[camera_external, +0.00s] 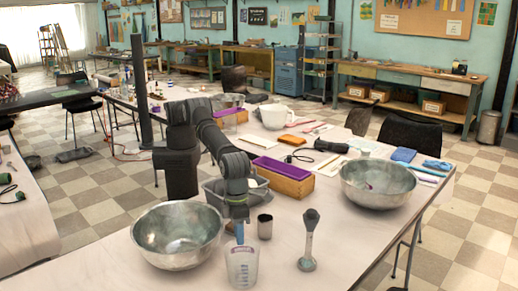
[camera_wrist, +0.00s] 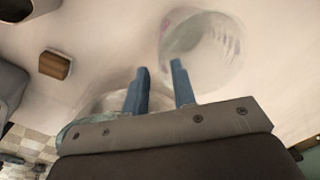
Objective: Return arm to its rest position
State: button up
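My arm reaches over the table in the external view, with my gripper (camera_external: 240,232) pointing down just behind and above a clear measuring cup (camera_external: 243,268). In the wrist view the two blue fingers of my gripper (camera_wrist: 160,67) stand apart with nothing between them. The measuring cup (camera_wrist: 205,55) shows there just beyond the fingertips, with faint markings. I cannot tell whether a finger touches its rim. The contents of the cup are not clear.
A large metal bowl (camera_external: 178,236) stands left of my gripper. A small metal cup (camera_external: 265,227) and a stick blender (camera_external: 309,240) stand to the right. A second bowl (camera_external: 377,184) and a wooden box with purple filling (camera_external: 283,177) are farther right.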

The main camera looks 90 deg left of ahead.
aim_at(240, 255)
jog(key=f, duration=0.7)
jog(key=shift+d+f, duration=0.2)
jog(key=shift+d, duration=0.05)
notch_tip(240, 255, up, 10)
jog(key=a+r+n+y, duration=0.1)
jog(key=a+n, duration=1.6)
jog(key=a, duration=0.8)
jog(key=shift+t, duration=0.4)
jog(key=w, duration=0.1)
jog(key=w+f, duration=0.1)
jog(key=w, duration=0.1)
jog(key=w+f, duration=0.1)
jog(key=shift+w+a+f, duration=0.1)
jog(key=shift+w+a, duration=0.15)
jog(key=shift+a, duration=0.1)
